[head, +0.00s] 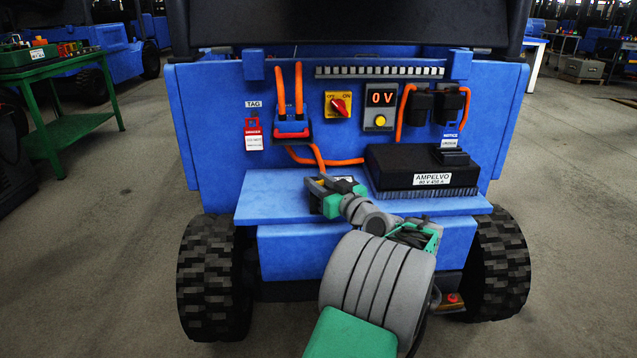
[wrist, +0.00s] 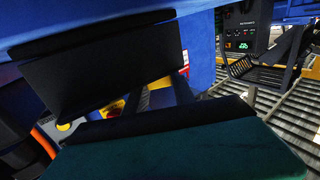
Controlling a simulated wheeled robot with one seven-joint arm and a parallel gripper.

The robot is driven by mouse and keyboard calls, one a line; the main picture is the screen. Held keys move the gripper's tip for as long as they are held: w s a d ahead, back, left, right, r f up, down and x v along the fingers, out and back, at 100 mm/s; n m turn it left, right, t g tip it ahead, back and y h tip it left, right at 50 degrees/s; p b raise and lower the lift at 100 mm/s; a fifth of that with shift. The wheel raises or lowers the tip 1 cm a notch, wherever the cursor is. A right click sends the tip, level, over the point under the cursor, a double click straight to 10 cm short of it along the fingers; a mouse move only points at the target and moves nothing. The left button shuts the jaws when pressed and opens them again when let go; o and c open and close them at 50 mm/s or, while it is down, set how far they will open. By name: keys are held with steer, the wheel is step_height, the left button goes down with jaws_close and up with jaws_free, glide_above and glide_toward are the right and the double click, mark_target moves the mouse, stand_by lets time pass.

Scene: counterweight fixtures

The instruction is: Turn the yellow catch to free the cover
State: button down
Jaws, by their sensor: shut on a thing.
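A yellow switch plate (head: 331,98) with a red knob is on the blue panel, above and apart from my gripper. In the wrist view, a large dark plate (wrist: 100,65) and teal gripper body block most of the scene, and a patch of yellow (wrist: 115,107) shows behind.
Orange cables (head: 299,88) and a red connector (head: 292,134) are at left. A black charger box (head: 415,165) fills the shelf's right side. A red-and-white tag (head: 253,135) hangs at left.

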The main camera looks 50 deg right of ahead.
steer(key=c, duration=1)
jaws_free()
steer(key=shift+c, duration=0.2)
steer(key=p+v, duration=0.2)
steer(key=v, duration=0.5)
steer(key=shift+s, duration=0.35)
steer(key=shift+a, duration=0.1)
